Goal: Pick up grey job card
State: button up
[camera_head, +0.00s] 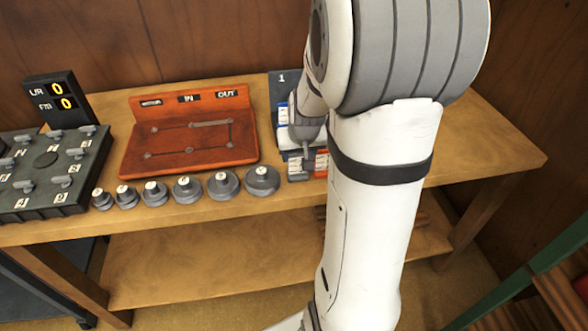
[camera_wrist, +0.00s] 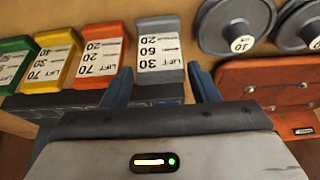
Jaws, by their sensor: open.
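The grey job card (camera_wrist: 158,24) is in the wrist view at top centre, tilted, with a white label reading LIFT, 60 and 30. It stands in a dark rack (camera_wrist: 70,101) beside the orange card. My gripper (camera_wrist: 159,70) is open. Its two blue-grey fingers are apart on either side of the grey card's lower end, with nothing clearly held; contact cannot be told. In the head view my gripper (camera_head: 306,158) is over the cards at the rack, and my arm hides much of this area.
An orange card (camera_wrist: 101,48), a yellow card (camera_wrist: 53,58) and a green card (camera_wrist: 13,62) stand left of the grey one in the wrist view. Round weights (camera_head: 222,184) line the bench front.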

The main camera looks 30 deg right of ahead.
aim_at(298, 156)
jog(key=shift+x, duration=1.9)
jog(key=shift+c, duration=0.2)
jog(key=c, duration=0.6)
